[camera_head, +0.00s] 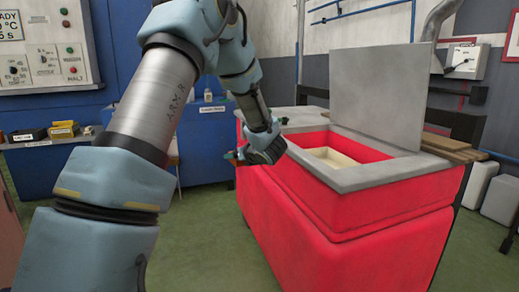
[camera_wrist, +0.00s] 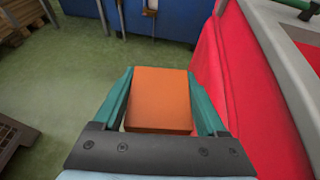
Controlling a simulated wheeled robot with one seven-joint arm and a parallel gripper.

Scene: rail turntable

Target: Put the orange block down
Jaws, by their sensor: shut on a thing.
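My gripper (camera_wrist: 160,108) is shut on the orange block (camera_wrist: 160,98), which shows between the two green fingers in the wrist view. The block is held in the air, with green floor and the side of the red chest beyond it. In the head view my gripper (camera_head: 236,156) is at the left side of the red chest, near its top edge. The block is not clearly visible there, hidden by the gripper and wrist.
The red chest (camera_head: 345,235) has a grey rim and a raised grey lid (camera_head: 378,95); its opening shows a cream-coloured inside (camera_head: 332,158). A blue cabinet (camera_head: 203,150) stands behind on the left. Small boxes (camera_head: 62,130) sit on a counter at far left. Green floor (camera_head: 205,230) is open.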

